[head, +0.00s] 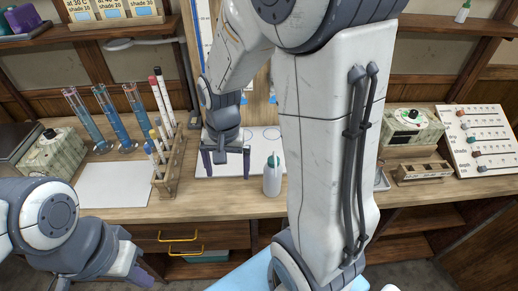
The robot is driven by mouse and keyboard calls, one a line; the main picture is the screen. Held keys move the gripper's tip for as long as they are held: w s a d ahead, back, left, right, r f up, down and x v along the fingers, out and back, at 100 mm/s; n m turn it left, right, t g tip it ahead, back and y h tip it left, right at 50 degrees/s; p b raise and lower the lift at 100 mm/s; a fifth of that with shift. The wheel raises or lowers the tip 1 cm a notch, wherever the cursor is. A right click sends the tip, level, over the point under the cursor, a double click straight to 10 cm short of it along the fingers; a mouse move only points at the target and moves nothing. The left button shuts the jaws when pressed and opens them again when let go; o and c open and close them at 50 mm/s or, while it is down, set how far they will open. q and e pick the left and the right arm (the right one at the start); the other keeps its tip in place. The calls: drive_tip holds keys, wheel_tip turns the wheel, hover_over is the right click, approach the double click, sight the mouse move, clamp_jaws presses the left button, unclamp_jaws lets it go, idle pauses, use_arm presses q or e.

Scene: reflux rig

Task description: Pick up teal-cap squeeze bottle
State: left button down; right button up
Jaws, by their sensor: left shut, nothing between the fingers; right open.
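A white squeeze bottle (272,180) with a teal cap stands upright on the wooden bench, at the front edge of a white sheet (213,168). My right gripper (226,174) points down over the sheet, just left of the bottle. Its two fingers are apart with nothing between them, and it does not touch the bottle. My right arm's large link rises close to the bottle's right side. My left gripper (130,277) is low at the bottom left, in front of the bench, shut and empty.
A wooden rack (166,181) with pens and several blue-filled tubes (113,122) stand left of the sheet. Another small bottle (462,14) stands on the upper right shelf.

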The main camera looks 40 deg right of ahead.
sight(275, 151)
drive_tip(key=d+m+p, duration=0.1)
drive_tip(key=d+m, duration=0.2)
drive_tip(key=d, duration=0.2)
drive_tip(key=d+m+p, duration=0.1)
drive_tip(key=d+m, duration=0.2)
drive_tip(key=d, duration=0.2)
drive_tip(key=d+m+p, duration=0.2)
drive_tip(key=d+m, duration=0.1)
drive_tip(key=d, duration=0.2)
wheel_tip(275, 151, down, 4)
drive_tip(key=shift+w+r+p, duration=0.1)
drive_tip(key=shift+r+p, duration=0.1)
drive_tip(key=shift+p, duration=0.1)
drive_tip(key=shift+w+d+f+p, duration=0.15)
drive_tip(key=shift+f+p, duration=0.4)
drive_tip(key=shift+f, duration=0.6)
drive_tip(key=shift+w+d+f+p, duration=0.15)
drive_tip(key=shift+f+p, duration=0.4)
drive_tip(key=shift+f, duration=0.55)
drive_tip(key=shift+a+f, duration=0.1)
drive_tip(key=shift+f, duration=0.5)
use_arm(q)
wheel_tip(275, 151, up, 9)
use_arm(e)
drive_tip(key=shift+c, duration=0.3)
drive_tip(key=c, duration=0.8)
